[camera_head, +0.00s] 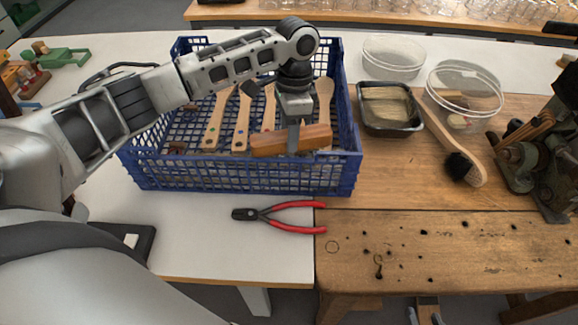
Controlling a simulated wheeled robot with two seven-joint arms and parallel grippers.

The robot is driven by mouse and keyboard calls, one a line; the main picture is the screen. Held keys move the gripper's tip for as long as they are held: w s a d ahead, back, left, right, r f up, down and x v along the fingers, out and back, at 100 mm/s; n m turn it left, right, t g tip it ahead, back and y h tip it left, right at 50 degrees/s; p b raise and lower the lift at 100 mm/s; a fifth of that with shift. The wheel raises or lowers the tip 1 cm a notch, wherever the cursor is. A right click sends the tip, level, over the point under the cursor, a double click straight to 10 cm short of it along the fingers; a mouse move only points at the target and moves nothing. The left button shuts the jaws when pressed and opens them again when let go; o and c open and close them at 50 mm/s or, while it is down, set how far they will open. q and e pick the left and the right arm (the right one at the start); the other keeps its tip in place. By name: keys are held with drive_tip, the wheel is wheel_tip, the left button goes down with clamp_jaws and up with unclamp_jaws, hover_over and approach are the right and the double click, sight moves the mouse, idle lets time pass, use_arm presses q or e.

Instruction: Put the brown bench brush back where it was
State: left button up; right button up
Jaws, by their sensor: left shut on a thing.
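The brown bench brush (270,143) shows as a reddish-brown wooden block lying crosswise. My left gripper (293,136) points down with its fingers closed around the block's middle. The block is over the front part of the blue crate (240,178), just behind or above its front rim. I cannot tell whether it rests on anything. Its bristles are hidden from this view. My right gripper is not in view.
Several pale wooden handles (218,118) lie in the crate. Red-handled pliers (290,216) lie in front of it. On the wooden bench (400,235) are a dark tray (388,127), a long-handled dark-bristled brush (455,148), a clear round dish (466,88) and a machine (535,150).

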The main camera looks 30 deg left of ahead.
sight(289, 155)
use_arm(q)
wheel_tip(289, 155, down, 7)
drive_tip(key=shift+f, duration=0.5)
use_arm(e)
drive_tip(key=shift+d+r, duration=0.15)
use_arm(q)
drive_tip(key=o, duration=0.9)
drive_tip(key=shift+f, duration=0.15)
drive_tip(key=shift+o, duration=0.2)
drive_tip(key=r, duration=0.2)
drive_tip(key=w+r, duration=0.1)
drive_tip(key=r, duration=0.1)
drive_tip(key=r+b, duration=0.1)
drive_tip(key=shift+w+d+r, duration=0.2)
drive_tip(key=shift+w+r, duration=0.2)
wheel_tip(289, 155, up, 10)
drive_tip(key=w, duration=0.1)
drive_tip(key=shift+w, duration=0.3)
use_arm(e)
drive_tip(key=shift+a+f, duration=0.25)
drive_tip(key=shift+f, duration=0.2)
